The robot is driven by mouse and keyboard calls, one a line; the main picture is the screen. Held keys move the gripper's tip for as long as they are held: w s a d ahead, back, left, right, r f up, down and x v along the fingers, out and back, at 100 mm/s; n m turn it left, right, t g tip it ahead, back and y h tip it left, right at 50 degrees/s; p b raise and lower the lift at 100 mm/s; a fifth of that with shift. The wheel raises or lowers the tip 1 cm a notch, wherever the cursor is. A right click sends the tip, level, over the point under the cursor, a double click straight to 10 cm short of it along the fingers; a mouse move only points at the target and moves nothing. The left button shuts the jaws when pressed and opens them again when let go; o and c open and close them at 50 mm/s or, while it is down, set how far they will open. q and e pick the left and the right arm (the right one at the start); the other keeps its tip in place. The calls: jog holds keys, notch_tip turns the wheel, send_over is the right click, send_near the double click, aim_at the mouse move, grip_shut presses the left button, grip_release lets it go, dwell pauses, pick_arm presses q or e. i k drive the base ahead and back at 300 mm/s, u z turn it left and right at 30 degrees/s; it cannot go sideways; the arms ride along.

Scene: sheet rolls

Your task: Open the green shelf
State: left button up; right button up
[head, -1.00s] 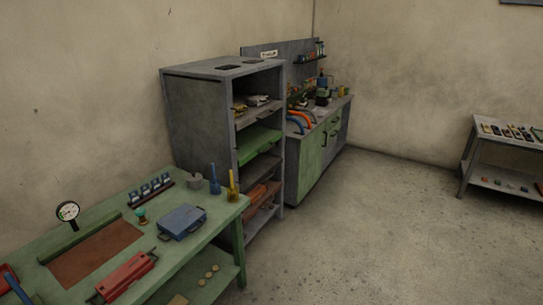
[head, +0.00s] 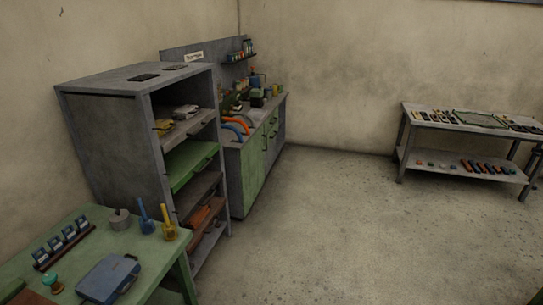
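The green shelf (head: 191,163) is a flat green board in the tall grey cabinet (head: 110,140). It sits between a grey shelf above and a brownish shelf below. A small dark handle shows at its front edge. It appears to stick out slightly at the cabinet's open front. Whether anything lies deeper on it is hidden by shadow. Neither of my grippers shows in the head view.
A green table (head: 79,217) with a blue case (head: 108,277) and yellow and blue tools stands at the lower left. A green-doored workbench (head: 251,178) stands beyond the cabinet. A grey table (head: 456,122) is at the right. The floor between is clear.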

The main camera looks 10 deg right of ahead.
aim_at(184, 161)
jog(key=z, duration=0.55)
jog(key=i, duration=1.6)
jog(key=u, duration=0.3)
jog(key=i, duration=1.1)
jog(key=u, duration=0.7)
